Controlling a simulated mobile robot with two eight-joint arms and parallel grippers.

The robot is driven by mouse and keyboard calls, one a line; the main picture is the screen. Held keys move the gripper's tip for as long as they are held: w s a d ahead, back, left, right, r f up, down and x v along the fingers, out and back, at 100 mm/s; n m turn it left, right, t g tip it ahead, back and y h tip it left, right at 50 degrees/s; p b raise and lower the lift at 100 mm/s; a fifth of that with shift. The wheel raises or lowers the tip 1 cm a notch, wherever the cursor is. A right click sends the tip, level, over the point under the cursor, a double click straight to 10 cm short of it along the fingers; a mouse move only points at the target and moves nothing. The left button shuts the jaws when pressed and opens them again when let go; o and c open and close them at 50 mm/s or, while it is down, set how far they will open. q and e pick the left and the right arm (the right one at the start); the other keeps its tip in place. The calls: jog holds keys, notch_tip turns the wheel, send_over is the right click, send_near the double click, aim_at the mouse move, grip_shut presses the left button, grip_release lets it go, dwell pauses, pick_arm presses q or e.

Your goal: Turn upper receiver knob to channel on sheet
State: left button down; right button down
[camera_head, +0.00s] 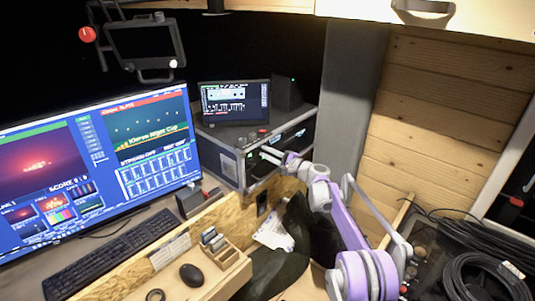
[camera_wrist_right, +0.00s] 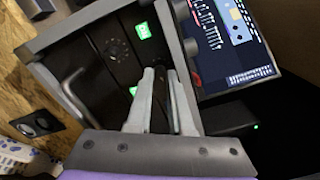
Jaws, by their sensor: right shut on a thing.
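The black receiver rack (camera_head: 229,167) with metal edges stands beside the big screen, below a small monitor. My right gripper (camera_head: 270,154) reaches its front face from the right. In the right wrist view, the rack's front (camera_wrist_right: 97,75) shows tilted, with small green displays (camera_wrist_right: 143,31) and a dark round part (camera_wrist_right: 116,48). My right gripper's two pale fingers (camera_wrist_right: 163,72) are close together at the upper part of the front, beside the monitor edge. They are shut on a knob that they largely hide, so its pointer and the channel cannot be read. My left gripper is not in view.
The small monitor (camera_head: 235,102) stands on the rack. A white paper (camera_head: 274,232) lies below the rack; its writing is unreadable. A keyboard (camera_head: 108,258), a mouse (camera_head: 192,275) and a wooden card holder (camera_head: 222,252) are at the left. Coiled cables (camera_head: 480,277) lie at the right.

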jog(key=c, duration=0.8)
grip_release()
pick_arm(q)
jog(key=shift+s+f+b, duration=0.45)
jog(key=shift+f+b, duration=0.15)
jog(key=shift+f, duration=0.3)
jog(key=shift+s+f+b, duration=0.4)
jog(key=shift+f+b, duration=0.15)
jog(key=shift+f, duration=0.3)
pick_arm(e)
jog(key=v, duration=1)
jog(key=shift+s+d, duration=0.25)
jog(key=shift+s, duration=0.05)
